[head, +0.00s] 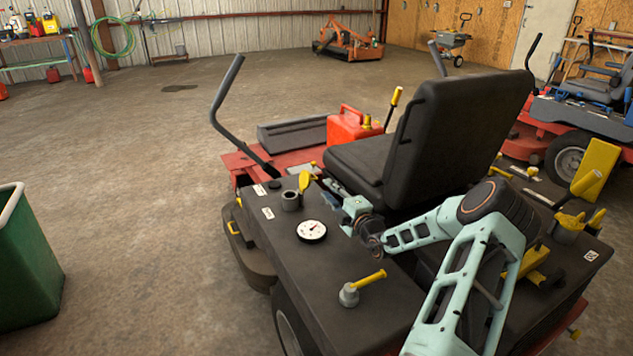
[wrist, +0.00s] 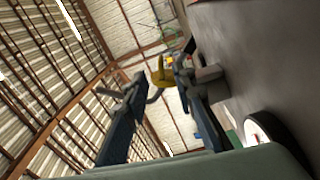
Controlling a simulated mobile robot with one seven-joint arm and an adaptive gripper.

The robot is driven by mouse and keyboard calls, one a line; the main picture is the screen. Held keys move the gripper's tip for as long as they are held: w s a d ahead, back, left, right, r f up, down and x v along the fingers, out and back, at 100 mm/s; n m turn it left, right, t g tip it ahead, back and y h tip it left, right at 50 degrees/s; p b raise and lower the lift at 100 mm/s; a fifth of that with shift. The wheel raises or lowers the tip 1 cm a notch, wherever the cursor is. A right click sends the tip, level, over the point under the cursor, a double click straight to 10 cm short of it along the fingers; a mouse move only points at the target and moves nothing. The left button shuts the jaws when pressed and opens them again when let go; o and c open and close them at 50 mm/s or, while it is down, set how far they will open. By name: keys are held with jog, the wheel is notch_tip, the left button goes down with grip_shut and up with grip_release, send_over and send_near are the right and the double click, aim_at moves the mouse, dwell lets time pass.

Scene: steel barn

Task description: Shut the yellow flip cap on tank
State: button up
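The yellow flip cap (head: 305,181) stands up, open, at the filler neck (head: 290,201) on the dark tank (head: 290,256) left of the seat. In the wrist view the yellow cap (wrist: 159,72) shows beyond and between my fingertips, with the grey neck (wrist: 209,82) to the right. My gripper (head: 327,190) is just right of the cap in the head view, low over the tank's far end. In the wrist view my gripper (wrist: 155,84) has its two blue fingers spread, with nothing held. I cannot tell whether a finger touches the cap.
A round gauge (head: 312,231) and a grey fitting with a yellow lever (head: 362,287) stand on the tank. The black seat (head: 440,130) rises close behind my gripper. A red fuel can (head: 350,127) is beyond. A green bin (head: 28,262) stands left; the floor between is clear.

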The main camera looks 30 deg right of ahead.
aim_at(309, 181)
jog(key=w+b, duration=0.2)
jog(key=w, duration=0.6)
jog(key=shift+w+d, duration=0.15)
jog(key=shift+d, duration=0.05)
jog(key=shift+c, duration=0.5)
grip_shut()
